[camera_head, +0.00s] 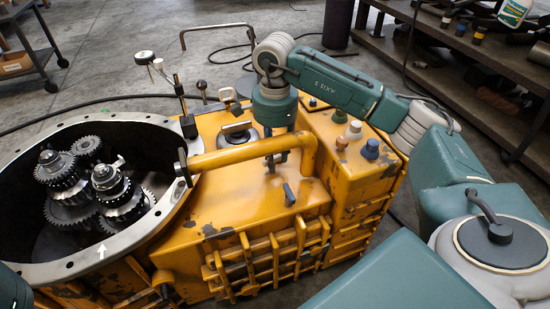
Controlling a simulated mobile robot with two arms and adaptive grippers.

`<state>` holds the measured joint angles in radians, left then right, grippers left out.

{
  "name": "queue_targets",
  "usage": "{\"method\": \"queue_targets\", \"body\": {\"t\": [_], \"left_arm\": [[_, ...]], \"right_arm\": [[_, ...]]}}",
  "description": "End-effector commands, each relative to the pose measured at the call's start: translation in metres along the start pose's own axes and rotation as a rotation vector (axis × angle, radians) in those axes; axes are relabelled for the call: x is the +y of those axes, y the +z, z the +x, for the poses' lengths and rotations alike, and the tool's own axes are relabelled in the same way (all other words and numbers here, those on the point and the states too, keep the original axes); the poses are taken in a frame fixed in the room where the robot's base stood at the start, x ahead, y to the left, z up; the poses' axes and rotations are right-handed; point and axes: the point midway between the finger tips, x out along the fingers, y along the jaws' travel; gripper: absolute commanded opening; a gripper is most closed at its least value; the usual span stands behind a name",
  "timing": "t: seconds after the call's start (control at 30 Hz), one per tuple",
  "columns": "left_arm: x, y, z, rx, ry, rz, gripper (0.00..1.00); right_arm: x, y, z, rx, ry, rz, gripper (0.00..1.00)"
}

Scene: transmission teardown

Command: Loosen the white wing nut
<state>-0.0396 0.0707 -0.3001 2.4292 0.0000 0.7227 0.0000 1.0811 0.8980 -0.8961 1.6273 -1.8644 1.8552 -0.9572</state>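A small white fastener (353,130) stands on top of the orange block at the right of the housing. It looks like the white wing nut, but its wings are too small to make out. My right gripper (277,158) points down over the orange housing (240,205), left of the white fastener and apart from it. The orange pipe partly hides its fingers, so I cannot tell whether they are open or shut. Only a dark teal part of my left arm shows at the lower left edge; its gripper is out of view.
A blue knob (371,149) and a green knob (340,116) flank the white fastener. A thick orange pipe (240,157) crosses the housing. Several gears (110,190) fill the open casing at left. A workbench (450,60) stands at upper right.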

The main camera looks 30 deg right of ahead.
Motion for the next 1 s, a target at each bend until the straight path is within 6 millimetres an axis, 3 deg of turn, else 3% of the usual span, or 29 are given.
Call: {"method": "queue_targets", "body": {"t": [0.3, 0.33, 0.47, 0.67, 1.0], "left_arm": [[0.0, -0.001, 0.002, 0.006, 0.003, 0.001, 0.4], [0.0, -0.001, 0.002, 0.006, 0.003, 0.001, 0.4], [0.0, -0.001, 0.002, 0.006, 0.003, 0.001, 0.4], [0.0, -0.001, 0.007, 0.009, 0.003, 0.0, 0.4], [-0.002, 0.002, -0.005, -0.031, -0.014, -0.004, 0.4]], "right_arm": [[0.0, 0.0, 0.003, 0.0, -0.001, 0.0, 0.26], [0.0, 0.0, 0.003, 0.0, -0.001, 0.0, 0.24], [0.0, 0.0, 0.003, 0.0, 0.0, 0.0, 0.0], [0.0, 0.0, 0.001, 0.001, 0.0, -0.033, 0.0], [-0.001, -0.001, 0.003, 0.0, 0.0, -0.137, 0.0]]}}
